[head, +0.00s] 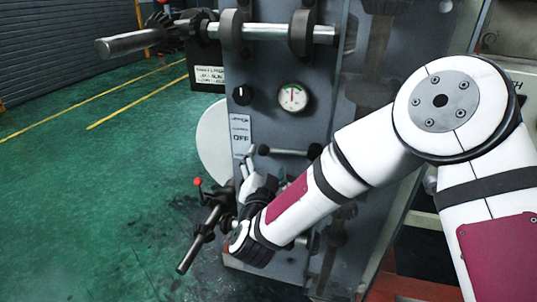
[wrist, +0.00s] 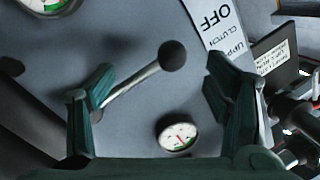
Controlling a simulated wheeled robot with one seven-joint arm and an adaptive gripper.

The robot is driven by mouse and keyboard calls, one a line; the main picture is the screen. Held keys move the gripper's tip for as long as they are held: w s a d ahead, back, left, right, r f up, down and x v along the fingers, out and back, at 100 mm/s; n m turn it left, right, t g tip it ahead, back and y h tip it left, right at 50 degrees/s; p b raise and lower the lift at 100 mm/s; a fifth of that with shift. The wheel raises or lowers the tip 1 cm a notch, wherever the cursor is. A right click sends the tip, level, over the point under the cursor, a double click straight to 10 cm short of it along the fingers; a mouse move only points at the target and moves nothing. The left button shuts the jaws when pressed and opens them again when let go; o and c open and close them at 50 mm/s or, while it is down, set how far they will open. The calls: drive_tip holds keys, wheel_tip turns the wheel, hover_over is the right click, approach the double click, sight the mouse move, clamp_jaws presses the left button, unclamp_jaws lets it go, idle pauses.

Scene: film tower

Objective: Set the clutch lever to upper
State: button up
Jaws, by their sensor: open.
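The clutch lever is a thin metal rod with a black ball knob (head: 263,150) at its left end, lying about level across the grey panel in the head view. In the wrist view the knob (wrist: 173,55) lies between the two open fingers of my gripper (wrist: 160,66), and the rod slants down-left behind the left finger. In the head view my gripper (head: 250,168) is just below the knob. I cannot tell whether it touches the lever. A white label strip (head: 240,135), reading UPPER, CLUTCH and OFF, is left of the knob; it shows upside down in the wrist view (wrist: 218,25).
A round gauge (head: 292,97) and a black dial knob (head: 242,95) sit above the lever. A thick shaft (head: 265,32) crosses the panel's top. A red-tipped handle (head: 197,182) and a dark bar (head: 200,238) stick out at lower left. The green floor at left is open.

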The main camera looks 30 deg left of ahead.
sight(268, 154)
drive_tip(key=b+x, duration=0.1)
drive_tip(key=x, duration=0.5)
